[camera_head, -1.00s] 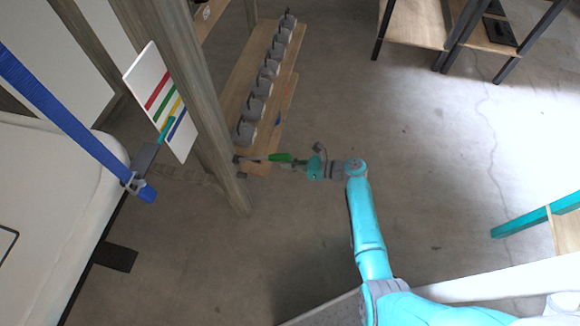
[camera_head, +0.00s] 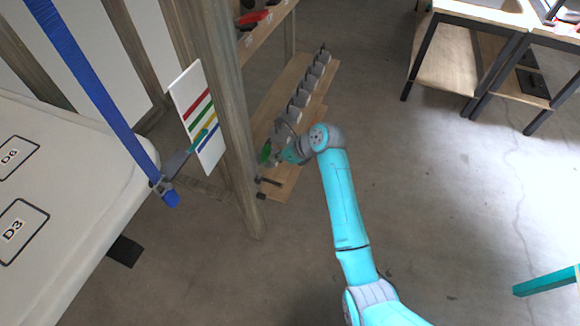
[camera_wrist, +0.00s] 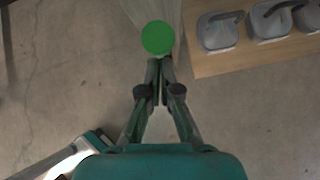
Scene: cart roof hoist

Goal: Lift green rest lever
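The green rest lever's grip (camera_head: 265,152) shows beside the wooden post in the head view, short and partly hidden by my gripper. In the wrist view its green end (camera_wrist: 157,37) faces the camera as a round disc, just beyond my fingertips. My gripper (camera_head: 278,157) is beside the grip in the head view. In the wrist view my gripper's (camera_wrist: 160,68) fingers are together with only a thin gap, and no object shows between them. I cannot tell whether the fingertips touch the lever.
The wooden post (camera_head: 232,130) stands left of my gripper. A wooden shelf (camera_head: 285,180) holds several grey items behind.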

